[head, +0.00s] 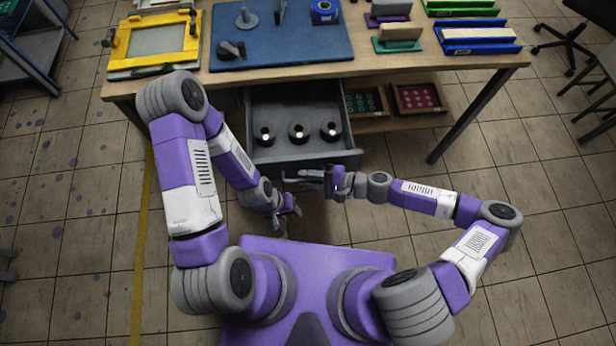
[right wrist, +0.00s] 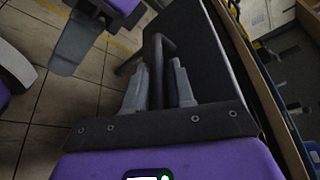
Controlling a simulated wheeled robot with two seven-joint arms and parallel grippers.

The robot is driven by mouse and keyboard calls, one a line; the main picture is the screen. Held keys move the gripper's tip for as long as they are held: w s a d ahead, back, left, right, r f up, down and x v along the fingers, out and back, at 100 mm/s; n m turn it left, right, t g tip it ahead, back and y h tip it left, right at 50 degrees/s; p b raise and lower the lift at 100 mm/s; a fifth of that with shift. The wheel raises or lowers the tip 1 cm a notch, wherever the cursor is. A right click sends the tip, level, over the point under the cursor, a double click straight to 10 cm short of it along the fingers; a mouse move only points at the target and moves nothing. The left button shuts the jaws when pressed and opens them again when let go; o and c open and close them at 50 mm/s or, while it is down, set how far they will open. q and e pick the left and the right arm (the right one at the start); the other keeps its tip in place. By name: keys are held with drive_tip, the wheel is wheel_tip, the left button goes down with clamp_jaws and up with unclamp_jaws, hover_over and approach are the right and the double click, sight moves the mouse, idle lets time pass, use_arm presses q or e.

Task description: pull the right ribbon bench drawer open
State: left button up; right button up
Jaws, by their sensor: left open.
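The grey bench drawer (head: 266,93) stands pulled out from under the wooden bench, its inside visible from above. Three dark round pieces with pale tops (head: 298,131) stand in a row in it. My right gripper (head: 305,177) is at the drawer's front. In the right wrist view its two grey fingers (right wrist: 158,88) lie on either side of the dark bar handle (right wrist: 157,60), close against it, and appear shut on it. The drawer front (right wrist: 205,60) is beside them. My left gripper (head: 287,208) is open and empty, below and left of the right one, apart from the drawer.
The bench top (head: 370,60) bears a yellow frame (head: 155,42), a blue mat (head: 290,45) with tools, and coloured blocks at right. Two small trays (head: 415,97) lie on a shelf right of the drawer. Floor right of my right arm is free.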

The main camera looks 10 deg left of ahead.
drive_tip(key=shift+d, duration=0.1)
drive_tip(key=v, duration=0.7)
drive_tip(key=shift+d+p, duration=0.2)
drive_tip(key=shift+p, duration=0.15)
